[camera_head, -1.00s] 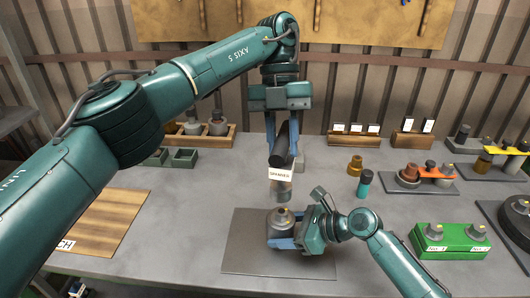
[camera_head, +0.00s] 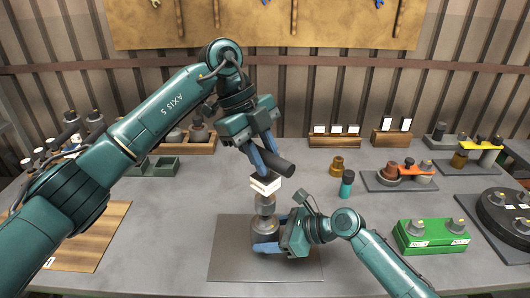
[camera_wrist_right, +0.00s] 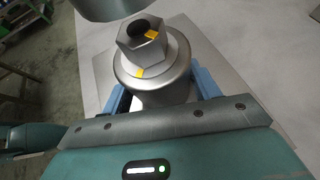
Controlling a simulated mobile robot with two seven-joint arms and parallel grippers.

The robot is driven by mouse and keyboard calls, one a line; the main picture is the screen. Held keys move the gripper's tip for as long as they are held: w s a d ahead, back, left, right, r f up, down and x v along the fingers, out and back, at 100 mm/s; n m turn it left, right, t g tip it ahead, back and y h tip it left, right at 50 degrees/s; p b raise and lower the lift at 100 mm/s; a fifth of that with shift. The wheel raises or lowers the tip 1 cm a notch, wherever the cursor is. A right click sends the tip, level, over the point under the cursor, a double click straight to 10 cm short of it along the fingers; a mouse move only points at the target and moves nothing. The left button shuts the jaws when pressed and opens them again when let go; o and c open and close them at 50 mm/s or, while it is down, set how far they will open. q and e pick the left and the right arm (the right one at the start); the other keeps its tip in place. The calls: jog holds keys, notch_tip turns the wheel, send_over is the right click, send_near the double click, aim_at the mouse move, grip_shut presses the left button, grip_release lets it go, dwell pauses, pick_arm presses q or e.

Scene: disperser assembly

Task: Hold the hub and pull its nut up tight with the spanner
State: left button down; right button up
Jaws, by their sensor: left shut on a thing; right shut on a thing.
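The hub (camera_head: 264,227) stands upright on a flat grey plate (camera_head: 235,265). My right gripper (camera_head: 268,243) is shut on the hub from the right; its blue fingers also flank the hub in the right wrist view. There the hex nut (camera_wrist_right: 142,47) sits on top of the hub (camera_wrist_right: 165,88), with a yellow mark on each. My left gripper (camera_head: 268,157) is shut on the spanner's dark handle (camera_head: 282,164) and is tilted. The spanner's grey head (camera_head: 265,203) hangs just above the hub. In the right wrist view its round end (camera_wrist_right: 105,8) is apart from the nut.
A wooden board (camera_head: 85,245) lies at the left. A brown cup-like part (camera_head: 337,165) and a teal-and-black cylinder (camera_head: 347,186) stand right of the spanner. A green block with grey parts (camera_head: 432,238) stands at the right. Trays and racks line the back.

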pick_arm(q)
jog(key=n+t, duration=0.1)
jog(key=n, duration=0.3)
jog(key=shift+f+t, duration=0.1)
jog(key=shift+t, duration=0.3)
jog(key=n, duration=0.2)
jog(key=n+t, duration=0.1)
jog(key=shift+f+n+t, duration=0.15)
jog(key=shift+n+t, duration=0.15)
jog(key=shift+n, duration=0.1)
jog(key=n+t, duration=0.1)
jog(key=n, duration=0.2)
jog(key=shift+f+n+y, duration=0.15)
jog(key=shift+n+y, duration=0.15)
jog(key=shift+n, duration=0.1)
jog(key=shift+s+d+n+t, duration=0.2)
jog(key=shift+n+t, duration=0.1)
jog(key=shift+n, duration=0.1)
jog(key=shift+w+n+y, duration=0.1)
jog(key=shift+n+y, duration=0.2)
jog(key=shift+n, duration=0.3)
jog(key=shift+n+t, duration=0.3)
jog(key=shift+a, duration=0.1)
jog(key=shift+f, duration=0.3)
jog(key=shift+f, duration=1.05)
